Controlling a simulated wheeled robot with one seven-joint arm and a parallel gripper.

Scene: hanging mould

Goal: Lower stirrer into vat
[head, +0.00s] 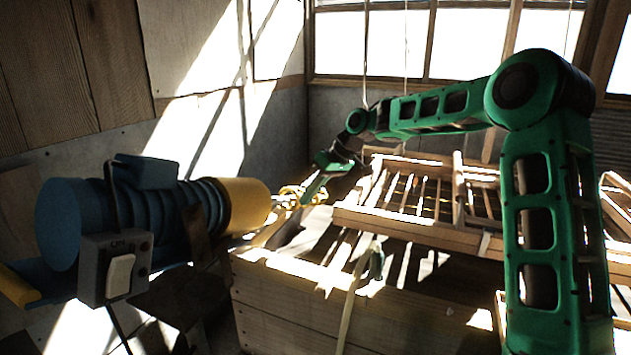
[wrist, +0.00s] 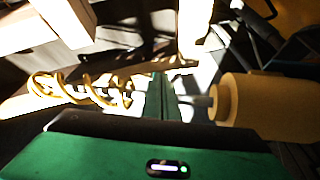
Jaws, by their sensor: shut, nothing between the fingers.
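The stirrer's blue ribbed motor (head: 155,222) lies near level at the left of the head view, with a yellow collar (head: 246,203) at its right end. In the wrist view the yellow collar (wrist: 262,105) is at right, with a thin shaft stub (wrist: 200,102) and a yellow spiral (wrist: 75,88) at left. My gripper (head: 306,198) is at the shaft just beyond the collar. In the wrist view its green fingers (wrist: 162,97) are together and empty, hiding part of the shaft. The wooden vat (head: 300,300) stands below and right; its inside is largely in shadow.
A slatted wooden mould (head: 400,222) hangs on thin ropes (head: 365,50) over the vat. A grey box with a white switch (head: 120,275) is at the motor's front. A pale strap (head: 350,305) hangs down the vat's front. Strong sunlight and shadow blur edges.

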